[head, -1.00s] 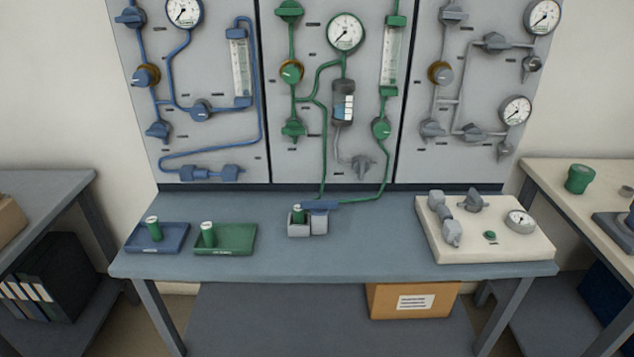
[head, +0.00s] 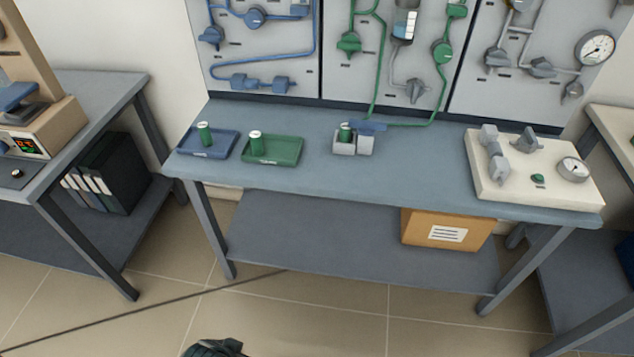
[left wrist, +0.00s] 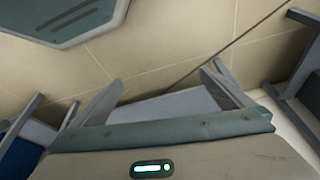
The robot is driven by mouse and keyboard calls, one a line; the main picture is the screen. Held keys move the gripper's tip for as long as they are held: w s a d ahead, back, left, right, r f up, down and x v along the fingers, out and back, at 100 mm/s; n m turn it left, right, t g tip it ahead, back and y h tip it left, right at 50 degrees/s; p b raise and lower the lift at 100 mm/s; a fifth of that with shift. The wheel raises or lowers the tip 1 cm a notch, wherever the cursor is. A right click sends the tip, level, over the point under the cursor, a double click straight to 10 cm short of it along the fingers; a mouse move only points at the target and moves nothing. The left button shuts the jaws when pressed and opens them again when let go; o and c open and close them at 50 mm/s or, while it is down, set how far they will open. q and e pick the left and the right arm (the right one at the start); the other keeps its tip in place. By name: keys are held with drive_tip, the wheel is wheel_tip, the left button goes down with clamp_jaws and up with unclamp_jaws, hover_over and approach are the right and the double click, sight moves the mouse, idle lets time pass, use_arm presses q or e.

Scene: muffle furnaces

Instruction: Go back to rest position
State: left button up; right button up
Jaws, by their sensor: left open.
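My left gripper (left wrist: 163,78) shows in the left wrist view, with its two grey fingers spread wide apart. It is open and nothing is held between the fingers. Tiled floor and parts of grey furniture show beyond it. My right gripper is in neither view.
The grey-blue workbench (head: 400,180) carries a blue tray (head: 222,153) and green tray (head: 290,157), each with a green cylinder, a small grey block holder (head: 343,147) and a cream panel (head: 550,187). A side table (head: 75,85) stands left. Tiled floor (head: 330,315) lies in front.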

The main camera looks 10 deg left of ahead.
use_arm(q)
wheel_tip(320, 180, down, 21)
drive_tip(key=s+d+t+p, duration=0.1)
drive_tip(key=d+p, duration=0.1)
drive_tip(key=p, duration=0.2)
drive_tip(key=shift+s+d+h, duration=0.2)
drive_tip(key=shift+s+h, duration=0.05)
drive_tip(key=shift+h, duration=0.15)
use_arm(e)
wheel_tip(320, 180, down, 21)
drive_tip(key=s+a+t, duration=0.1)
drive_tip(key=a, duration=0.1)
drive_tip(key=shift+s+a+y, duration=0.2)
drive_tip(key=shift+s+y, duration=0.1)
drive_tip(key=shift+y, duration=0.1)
use_arm(q)
drive_tip(key=shift+r, duration=0.1)
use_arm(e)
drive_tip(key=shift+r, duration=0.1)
